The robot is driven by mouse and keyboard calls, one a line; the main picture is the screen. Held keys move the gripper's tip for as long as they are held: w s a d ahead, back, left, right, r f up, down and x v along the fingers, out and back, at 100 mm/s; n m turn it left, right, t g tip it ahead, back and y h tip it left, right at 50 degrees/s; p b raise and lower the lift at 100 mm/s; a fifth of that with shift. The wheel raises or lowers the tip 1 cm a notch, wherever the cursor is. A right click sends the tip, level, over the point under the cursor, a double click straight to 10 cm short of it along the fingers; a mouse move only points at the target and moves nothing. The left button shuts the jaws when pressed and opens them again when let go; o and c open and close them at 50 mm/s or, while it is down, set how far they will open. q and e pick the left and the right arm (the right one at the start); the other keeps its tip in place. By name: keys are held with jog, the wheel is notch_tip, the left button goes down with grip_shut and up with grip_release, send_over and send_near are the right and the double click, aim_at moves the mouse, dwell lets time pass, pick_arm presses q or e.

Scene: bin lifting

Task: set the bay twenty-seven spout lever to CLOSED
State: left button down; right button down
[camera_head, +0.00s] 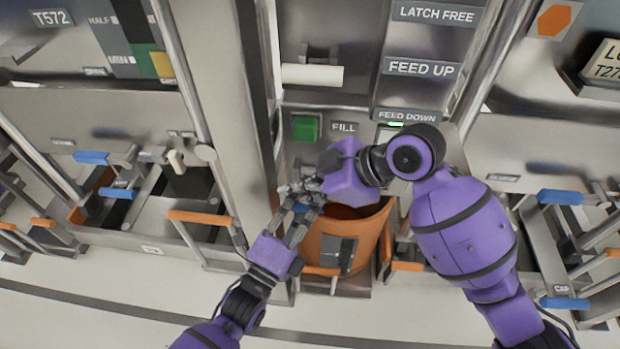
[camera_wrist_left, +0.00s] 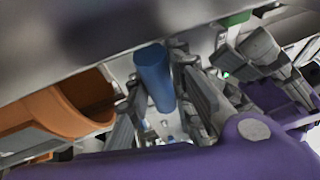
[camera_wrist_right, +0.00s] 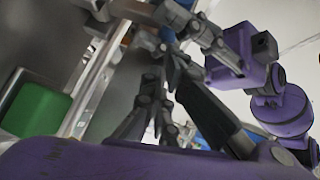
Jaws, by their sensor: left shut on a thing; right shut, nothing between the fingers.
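A blue lever handle (camera_wrist_left: 155,78) stands between the fingers of my left gripper (camera_wrist_left: 165,85), which is shut on it. In the head view my left gripper (camera_head: 300,212) is at the orange bin's upper left rim, and a bit of blue shows among its fingers. My right gripper (camera_head: 303,190) is shut and empty, close beside the left one and just above it; its closed fingers show in the right wrist view (camera_wrist_right: 165,85). The two grippers hide most of the lever. I cannot read a CLOSED marking.
The orange bin (camera_head: 382,222) stands under the grippers. A green button (camera_head: 305,128) beside the FILL label (camera_head: 344,127) is above them. A steel post (camera_head: 232,120) stands left. Neighbouring bays have blue handles (camera_head: 561,197) and orange bars (camera_head: 200,217).

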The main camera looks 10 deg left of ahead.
jog(key=shift+w+f, duration=0.2)
jog(key=shift+f, duration=0.45)
